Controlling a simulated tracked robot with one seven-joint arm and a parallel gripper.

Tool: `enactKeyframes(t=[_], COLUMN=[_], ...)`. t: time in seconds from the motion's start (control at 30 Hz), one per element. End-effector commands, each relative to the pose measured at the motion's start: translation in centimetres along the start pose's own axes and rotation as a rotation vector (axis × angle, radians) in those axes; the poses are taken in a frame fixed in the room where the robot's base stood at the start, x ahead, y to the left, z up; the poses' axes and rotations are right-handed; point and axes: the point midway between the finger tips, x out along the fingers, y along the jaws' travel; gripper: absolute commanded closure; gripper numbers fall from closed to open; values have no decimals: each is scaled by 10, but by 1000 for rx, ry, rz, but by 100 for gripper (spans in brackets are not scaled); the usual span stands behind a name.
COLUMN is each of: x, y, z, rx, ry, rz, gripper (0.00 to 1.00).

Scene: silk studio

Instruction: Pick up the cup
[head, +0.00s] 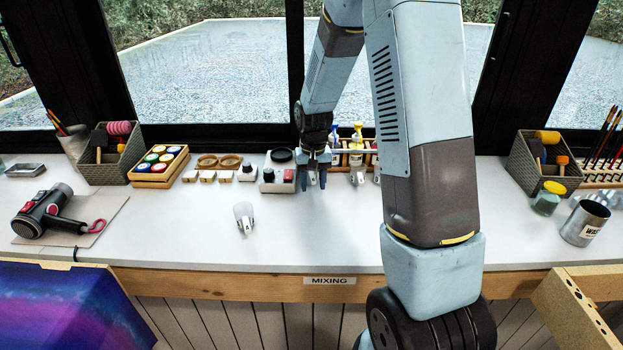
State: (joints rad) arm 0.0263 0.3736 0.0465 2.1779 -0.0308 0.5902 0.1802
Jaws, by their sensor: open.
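A small clear cup-like vessel (244,213) with a pale grey part at its front is on the white counter, left of the middle. It is too small to tell its exact shape. A metal can (584,222) with a label starting "WAS" stands at the far right of the counter. My gripper (316,182) points down over the back of the counter, behind and to the right of the clear vessel and apart from it. Its two dark fingers are open and nothing shows between them.
A bottle rack (352,150) stands right behind my gripper, partly hidden by my arm. A hair dryer (52,210) lies at left on a board. The counter's middle (180,235) is clear.

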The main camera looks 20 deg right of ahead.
Motion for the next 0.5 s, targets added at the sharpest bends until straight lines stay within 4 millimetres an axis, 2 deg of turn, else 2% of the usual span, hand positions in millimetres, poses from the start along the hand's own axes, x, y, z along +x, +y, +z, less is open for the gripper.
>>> enactKeyframes(t=[0.1, 0.5], x=[0, -1], y=[0, 0], z=[0, 0], rx=[0, 1], ry=[0, 0], rz=[0, 0], gripper=[54, 92])
